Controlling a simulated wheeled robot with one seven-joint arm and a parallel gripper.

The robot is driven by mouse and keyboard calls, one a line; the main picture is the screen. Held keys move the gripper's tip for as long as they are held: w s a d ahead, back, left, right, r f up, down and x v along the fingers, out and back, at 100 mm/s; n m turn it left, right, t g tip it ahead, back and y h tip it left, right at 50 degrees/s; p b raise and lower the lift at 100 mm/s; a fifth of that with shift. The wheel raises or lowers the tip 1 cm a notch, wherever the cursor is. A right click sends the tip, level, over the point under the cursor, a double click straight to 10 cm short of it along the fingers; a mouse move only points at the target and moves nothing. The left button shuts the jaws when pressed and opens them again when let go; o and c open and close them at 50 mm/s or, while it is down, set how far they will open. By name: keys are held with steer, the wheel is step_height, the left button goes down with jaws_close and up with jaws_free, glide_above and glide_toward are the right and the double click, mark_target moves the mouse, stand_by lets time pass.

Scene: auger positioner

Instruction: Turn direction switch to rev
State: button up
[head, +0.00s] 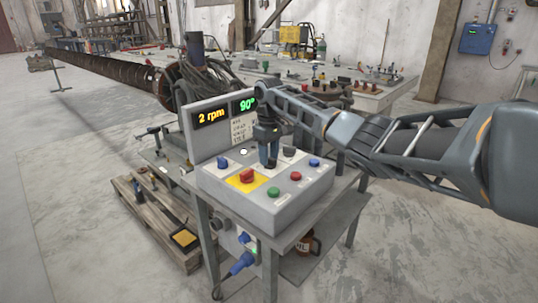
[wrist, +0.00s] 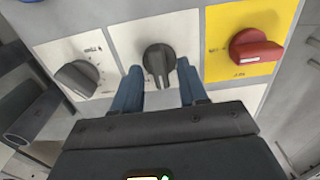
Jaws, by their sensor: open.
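The control box (head: 283,200) has a sloped top with several knobs and buttons. In the wrist view, a black rotary knob (wrist: 158,62) on a white plate sits between my fingers, its pointer line toward the bottom of the picture. A second black knob (wrist: 76,79) is to its left, turned at a slant. The labels are too small to read, so I cannot tell which knob is the direction switch. My gripper (wrist: 159,76) is open, its two blue fingers either side of the middle knob; contact cannot be told. In the head view, my gripper (head: 268,163) points down at the panel and hides that knob.
A red switch (wrist: 256,48) on a yellow plate is close on the right in the wrist view. Green (head: 273,192), red (head: 296,176) and blue (head: 314,163) buttons line the panel's front. The display (head: 211,115) reads 2 rpm and 90° behind my gripper.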

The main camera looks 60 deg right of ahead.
steer(key=shift+f, duration=0.2)
jaws_close()
stand_by(0.3)
steer(key=shift+n, duration=0.3)
steer(key=n+p, duration=0.1)
steer(key=n, duration=0.1)
steer(key=shift+a+r+n+p, duration=0.1)
steer(key=shift+n+p, duration=0.25)
steer(key=shift+n, duration=0.05)
steer(key=n+p, duration=0.1)
steer(key=n, duration=0.4)
steer(key=shift+n, duration=0.4)
